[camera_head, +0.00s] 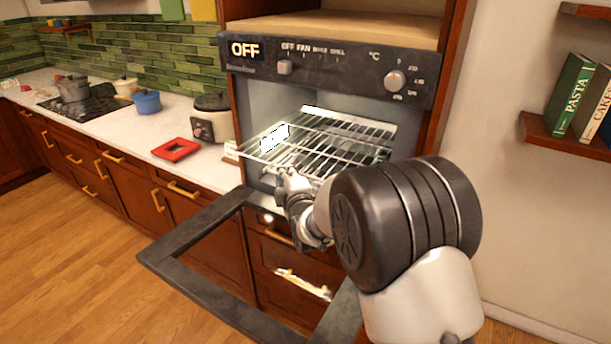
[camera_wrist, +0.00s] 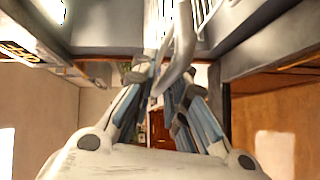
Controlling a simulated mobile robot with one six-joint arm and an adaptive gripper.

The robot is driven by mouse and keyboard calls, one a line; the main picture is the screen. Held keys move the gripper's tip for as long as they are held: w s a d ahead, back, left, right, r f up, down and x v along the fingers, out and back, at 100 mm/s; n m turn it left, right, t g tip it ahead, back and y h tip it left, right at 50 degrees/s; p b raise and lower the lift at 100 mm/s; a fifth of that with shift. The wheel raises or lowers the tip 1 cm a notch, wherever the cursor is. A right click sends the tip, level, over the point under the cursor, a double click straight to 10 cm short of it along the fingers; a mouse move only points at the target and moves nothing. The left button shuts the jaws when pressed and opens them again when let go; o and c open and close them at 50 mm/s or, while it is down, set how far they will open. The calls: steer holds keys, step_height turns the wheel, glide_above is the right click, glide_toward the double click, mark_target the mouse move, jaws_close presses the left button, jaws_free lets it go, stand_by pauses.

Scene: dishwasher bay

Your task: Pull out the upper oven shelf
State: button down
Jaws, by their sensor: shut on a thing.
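The wire oven shelf (camera_head: 345,128) is in the upper part of the open oven cavity (camera_head: 285,100). Its front left corner sticks out past the cavity's left edge in the head view. My gripper (camera_head: 286,178) is at the front edge of the shelf, shut on it. In the wrist view my gripper's fingers (camera_wrist: 165,85) are close together at a pale bar, with shelf wires (camera_wrist: 202,14) above. My arm hides the right front of the shelf and the lower cavity. I cannot make out a second shelf.
The oven door (camera_head: 195,228) hangs open below, its dark frame reaching out over the floor. A rice cooker (camera_head: 210,118) and a red tray (camera_head: 176,149) are on the counter to the left. A bookshelf (camera_head: 560,130) is on the right wall. The floor at left is clear.

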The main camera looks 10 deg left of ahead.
steer(key=s+a+b, duration=0.1)
steer(key=s+a, duration=0.1)
steer(key=s, duration=0.6)
steer(key=s+a+b, duration=0.1)
steer(key=s+a, duration=0.2)
steer(key=s, duration=0.5)
steer(key=shift+a+f, duration=0.3)
steer(key=shift+f, duration=0.15)
steer(key=c, duration=1.8)
jaws_free()
steer(key=shift+c, duration=0.2)
steer(key=shift+o, duration=0.7)
steer(key=shift+w+r, duration=0.1)
steer(key=shift+r, duration=0.05)
steer(key=v, duration=1.2)
steer(key=shift+r, duration=0.1)
